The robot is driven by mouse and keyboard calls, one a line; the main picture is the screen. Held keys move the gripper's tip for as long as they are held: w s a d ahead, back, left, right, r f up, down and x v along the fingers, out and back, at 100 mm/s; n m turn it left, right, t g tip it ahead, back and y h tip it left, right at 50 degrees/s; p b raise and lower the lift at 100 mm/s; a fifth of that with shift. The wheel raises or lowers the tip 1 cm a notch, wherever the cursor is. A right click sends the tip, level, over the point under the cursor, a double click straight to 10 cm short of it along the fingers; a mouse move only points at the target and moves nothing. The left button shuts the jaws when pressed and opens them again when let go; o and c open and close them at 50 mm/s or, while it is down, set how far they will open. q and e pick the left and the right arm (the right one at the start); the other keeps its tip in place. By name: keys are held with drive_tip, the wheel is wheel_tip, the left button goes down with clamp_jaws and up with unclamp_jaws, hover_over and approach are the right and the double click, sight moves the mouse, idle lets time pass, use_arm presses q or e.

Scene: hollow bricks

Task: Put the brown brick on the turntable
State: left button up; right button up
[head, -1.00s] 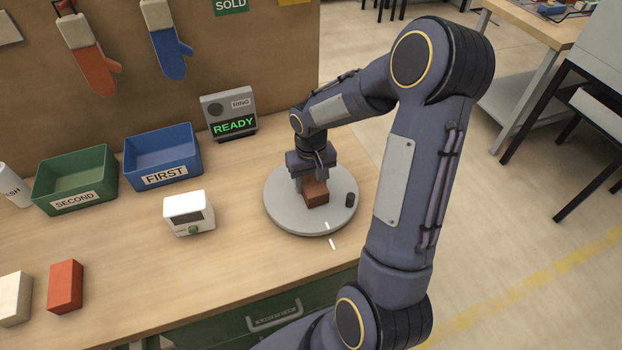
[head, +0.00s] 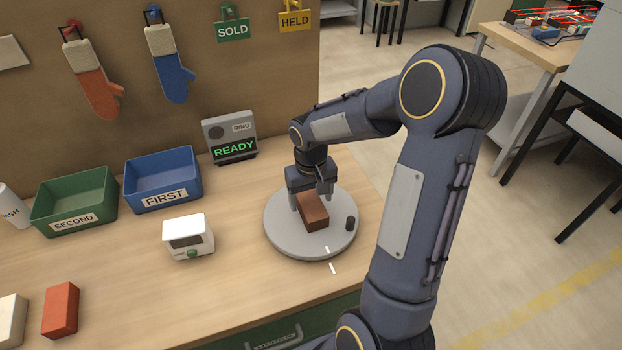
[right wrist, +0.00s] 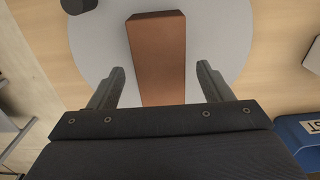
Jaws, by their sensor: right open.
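The brown brick (head: 313,211) lies on the round grey turntable (head: 285,238), near its middle. In the right wrist view the brick (right wrist: 157,55) lies lengthwise between my fingers, with the turntable (right wrist: 100,50) under it. In the right wrist view my right gripper (right wrist: 161,85) is open, with a gap between each finger and the brick. My left gripper is not in view.
A dark knob (head: 351,223) stands on the turntable's right side. A white timer (head: 187,237), blue FIRST bin (head: 162,178), green SECOND bin (head: 75,200) and READY display (head: 230,138) stand to the left. A red brick (head: 60,310) and a cream brick (head: 10,322) lie at lower left.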

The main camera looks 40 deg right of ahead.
sight(311, 203)
wheel_tip(311, 203, up, 9)
drive_tip(key=s+a+r+n+t+y, duration=0.1)
drive_tip(key=s+a+t+y, duration=0.1)
drive_tip(key=s+a, duration=0.4)
drive_tip(key=s+a+r+n+t+y, duration=0.1)
drive_tip(key=s+a+r+t, duration=0.1)
drive_tip(key=s+a, duration=0.5)
drive_tip(key=s+t, duration=0.1)
drive_tip(key=s, duration=0.3)
drive_tip(key=shift+a+t+y, duration=0.3)
drive_tip(key=shift+y, duration=0.1)
